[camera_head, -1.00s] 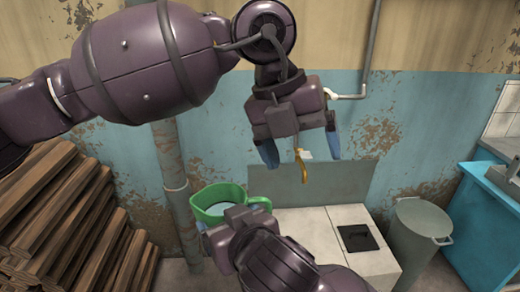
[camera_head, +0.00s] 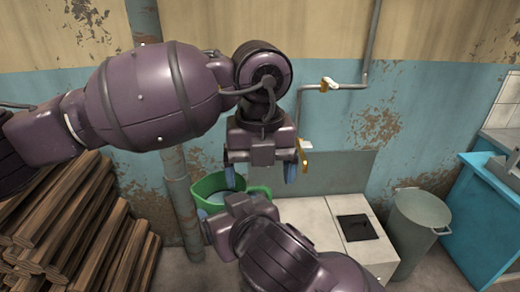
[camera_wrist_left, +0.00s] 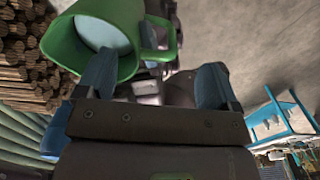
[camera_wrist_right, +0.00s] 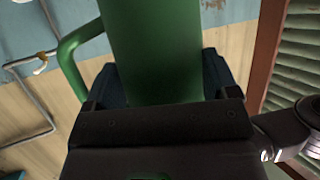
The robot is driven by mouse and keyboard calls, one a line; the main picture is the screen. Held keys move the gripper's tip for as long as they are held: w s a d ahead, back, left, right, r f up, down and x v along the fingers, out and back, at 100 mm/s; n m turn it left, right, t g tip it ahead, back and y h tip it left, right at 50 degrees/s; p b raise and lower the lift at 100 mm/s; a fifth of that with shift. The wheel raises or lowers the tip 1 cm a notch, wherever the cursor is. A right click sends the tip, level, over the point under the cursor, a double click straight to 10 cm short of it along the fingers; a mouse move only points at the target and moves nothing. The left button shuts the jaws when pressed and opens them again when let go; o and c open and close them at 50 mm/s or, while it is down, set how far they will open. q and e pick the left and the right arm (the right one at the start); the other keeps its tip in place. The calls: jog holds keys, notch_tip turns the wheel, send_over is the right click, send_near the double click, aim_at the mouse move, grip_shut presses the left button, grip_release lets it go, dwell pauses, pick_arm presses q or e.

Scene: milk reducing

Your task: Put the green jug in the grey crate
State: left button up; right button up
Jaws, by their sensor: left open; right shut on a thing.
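The green jug (camera_head: 207,186) is upright in the head view, with pale liquid inside and its handle (camera_head: 262,190) on the right. My right gripper (camera_head: 212,214) is shut on the jug's body; in the right wrist view the jug (camera_wrist_right: 155,50) stands between the fingers. My left gripper (camera_head: 260,174) is open, pointing down over the handle side of the jug. In the left wrist view the jug's rim and handle (camera_wrist_left: 160,38) are close to the open fingers; I cannot tell whether they touch. I cannot make out a grey crate in these views.
A white-tiled stove (camera_head: 318,222) with a black plate is right of the jug. A grey bin (camera_head: 420,213) and a blue cabinet (camera_head: 485,215) stand further right. Stacked firewood (camera_head: 75,215) and a vertical pipe (camera_head: 180,205) are on the left.

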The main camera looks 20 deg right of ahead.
aim_at(260, 191)
pick_arm(q)
jog(key=shift+f, duration=2.9)
jog(key=shift+c, duration=0.2)
jog(key=shift+s+d, duration=0.1)
jog(key=c, duration=1.2)
pick_arm(e)
jog(key=shift+a, duration=0.1)
jog(key=o, duration=1.4)
